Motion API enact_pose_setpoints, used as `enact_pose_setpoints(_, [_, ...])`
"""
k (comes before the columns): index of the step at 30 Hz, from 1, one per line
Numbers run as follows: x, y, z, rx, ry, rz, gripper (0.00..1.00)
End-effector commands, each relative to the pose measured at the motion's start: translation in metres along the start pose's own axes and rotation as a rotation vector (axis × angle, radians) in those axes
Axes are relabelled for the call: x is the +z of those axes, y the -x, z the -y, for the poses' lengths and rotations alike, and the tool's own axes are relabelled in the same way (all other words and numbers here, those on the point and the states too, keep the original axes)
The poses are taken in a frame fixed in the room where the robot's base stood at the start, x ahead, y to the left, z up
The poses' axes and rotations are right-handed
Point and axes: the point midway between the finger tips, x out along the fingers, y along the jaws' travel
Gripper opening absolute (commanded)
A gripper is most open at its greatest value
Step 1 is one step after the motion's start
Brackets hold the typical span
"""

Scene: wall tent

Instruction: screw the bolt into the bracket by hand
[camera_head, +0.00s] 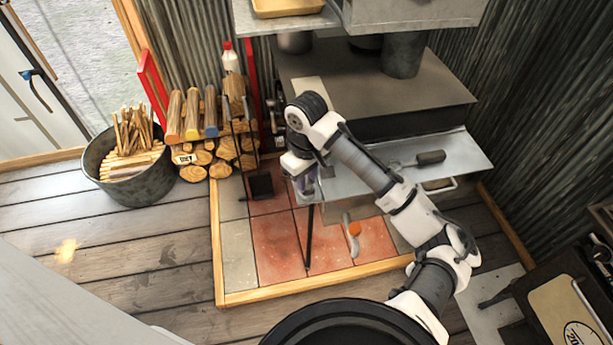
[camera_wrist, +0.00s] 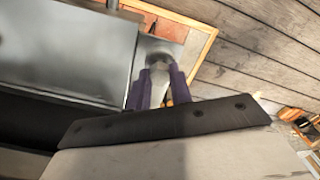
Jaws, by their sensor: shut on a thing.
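My gripper (camera_head: 303,182) points down at the left end of the grey metal shelf of the stove. In the wrist view its two purple fingers (camera_wrist: 155,82) are close together. A small pale grey piece (camera_wrist: 158,66) shows between the fingertips; it looks like the bolt, but most of it is hidden by the fingers. The bracket cannot be made out in either view. It is too small or hidden behind my gripper, so I cannot tell whether the bolt touches it.
The stove shelf (camera_head: 430,150) holds a dark-handled tool (camera_head: 428,158). Stacked logs (camera_head: 200,155) and a kindling tub (camera_head: 140,190) stand left.

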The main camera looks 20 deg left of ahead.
Motion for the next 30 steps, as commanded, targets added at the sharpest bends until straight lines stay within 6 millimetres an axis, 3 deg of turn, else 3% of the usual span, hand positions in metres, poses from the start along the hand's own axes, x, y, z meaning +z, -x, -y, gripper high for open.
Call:
enact_pose_setpoints(23, [-0.0001, -0.0022, 0.0002, 0.0, 0.0, 0.0, 0.0])
enact_pose_setpoints(24, [-0.0001, -0.0022, 0.0002, 0.0, 0.0, 0.0, 0.24])
enact_pose_setpoints(30, [0.0, -0.0022, 0.0002, 0.0, 0.0, 0.0, 0.47])
